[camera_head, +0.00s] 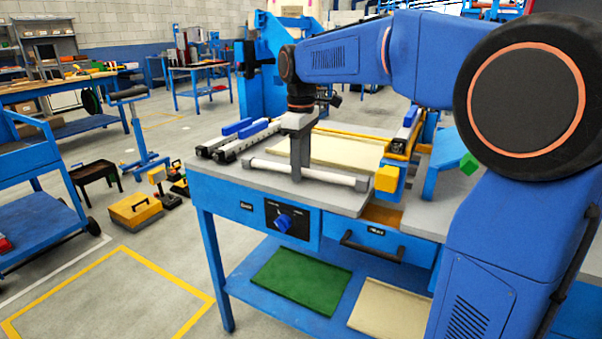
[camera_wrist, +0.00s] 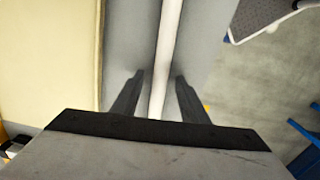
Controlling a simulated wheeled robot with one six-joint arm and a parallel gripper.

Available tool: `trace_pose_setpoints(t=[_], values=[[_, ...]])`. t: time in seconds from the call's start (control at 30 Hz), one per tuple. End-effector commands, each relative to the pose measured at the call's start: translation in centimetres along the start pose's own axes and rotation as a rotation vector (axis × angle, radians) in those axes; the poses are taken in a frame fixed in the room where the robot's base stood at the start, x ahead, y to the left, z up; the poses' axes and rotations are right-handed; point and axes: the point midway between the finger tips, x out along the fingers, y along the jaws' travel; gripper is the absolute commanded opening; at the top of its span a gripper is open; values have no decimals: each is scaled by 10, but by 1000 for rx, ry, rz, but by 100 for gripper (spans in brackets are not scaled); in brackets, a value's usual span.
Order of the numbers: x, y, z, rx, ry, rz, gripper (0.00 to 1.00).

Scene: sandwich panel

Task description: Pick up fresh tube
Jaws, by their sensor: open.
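A long white tube (camera_head: 332,178) with grey ends lies along the front edge of the grey bench top. My gripper (camera_head: 301,178) points down over it near its middle. In the wrist view the white tube (camera_wrist: 166,55) runs between the two dark fingers of my gripper (camera_wrist: 158,80). The fingers are apart, with a gap on each side of the tube. I cannot tell from these frames how far the fingertips reach down beside it.
A cream panel (camera_head: 335,150) lies on the bench behind the tube. Rails with blue blocks (camera_head: 237,127) lie at the left. A yellow-ended fixture (camera_head: 388,178) stands at the right. A blue knob (camera_head: 283,222) is on the bench front. The lower shelf holds a green panel (camera_head: 300,281).

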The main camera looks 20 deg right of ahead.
Motion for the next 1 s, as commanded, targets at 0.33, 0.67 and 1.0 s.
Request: trace_pose_setpoints(t=[0.33, 0.67, 1.0], values=[[0, 0, 0, 0, 0, 0, 0], [-5, 0, 0, 0, 1, 1, 0], [-60, 1, -1, 0, 2, 2, 0]])
